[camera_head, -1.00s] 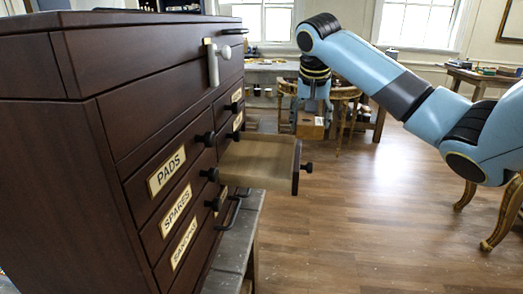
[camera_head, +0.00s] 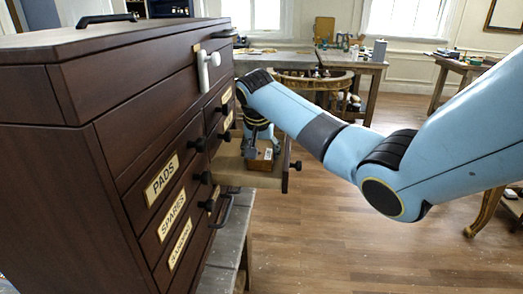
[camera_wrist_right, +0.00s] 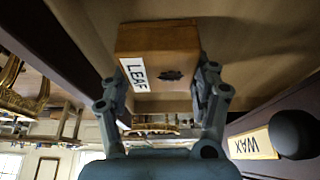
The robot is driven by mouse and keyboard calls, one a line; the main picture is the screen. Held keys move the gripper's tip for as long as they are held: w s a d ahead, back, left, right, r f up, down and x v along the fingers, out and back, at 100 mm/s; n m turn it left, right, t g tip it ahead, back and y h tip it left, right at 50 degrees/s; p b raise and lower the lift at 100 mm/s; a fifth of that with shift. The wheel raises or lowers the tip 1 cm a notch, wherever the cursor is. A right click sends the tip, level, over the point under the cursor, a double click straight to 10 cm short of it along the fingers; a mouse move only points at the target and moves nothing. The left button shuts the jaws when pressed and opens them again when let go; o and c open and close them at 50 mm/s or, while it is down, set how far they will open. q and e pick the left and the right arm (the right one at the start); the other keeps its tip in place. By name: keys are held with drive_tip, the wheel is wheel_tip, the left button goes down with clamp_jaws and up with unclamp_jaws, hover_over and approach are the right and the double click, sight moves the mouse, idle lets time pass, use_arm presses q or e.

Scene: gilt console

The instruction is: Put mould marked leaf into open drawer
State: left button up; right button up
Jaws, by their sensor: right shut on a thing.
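The mould marked leaf (camera_head: 264,160) is a small brown wooden block with a white label. In the right wrist view the mould (camera_wrist_right: 158,42) shows the word LEAF and a dark leaf mark. My right gripper (camera_head: 258,150) is shut on it, with a finger on either side in the wrist view (camera_wrist_right: 160,88). The open drawer (camera_head: 228,175) sticks out from the dark chest. The mould is at the drawer's opening, within its outline; I cannot tell whether it touches the drawer floor. My left gripper is out of view.
The dark wooden chest (camera_head: 85,170) fills the left, with labelled drawers and black knobs. A drawer front labelled WAX (camera_wrist_right: 255,145) is close to my right gripper. A grey ledge (camera_head: 222,262) runs below. Open wooden floor (camera_head: 320,240) lies to the right.

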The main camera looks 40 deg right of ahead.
drive_tip(key=o, duration=0.8)
drive_tip(key=shift+f, duration=0.1)
drive_tip(key=shift+o, duration=0.7)
use_arm(q)
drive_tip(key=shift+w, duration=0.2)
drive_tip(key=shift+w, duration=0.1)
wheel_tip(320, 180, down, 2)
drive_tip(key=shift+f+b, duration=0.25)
drive_tip(key=shift+b, duration=1)
use_arm(e)
drive_tip(key=v, duration=1.2)
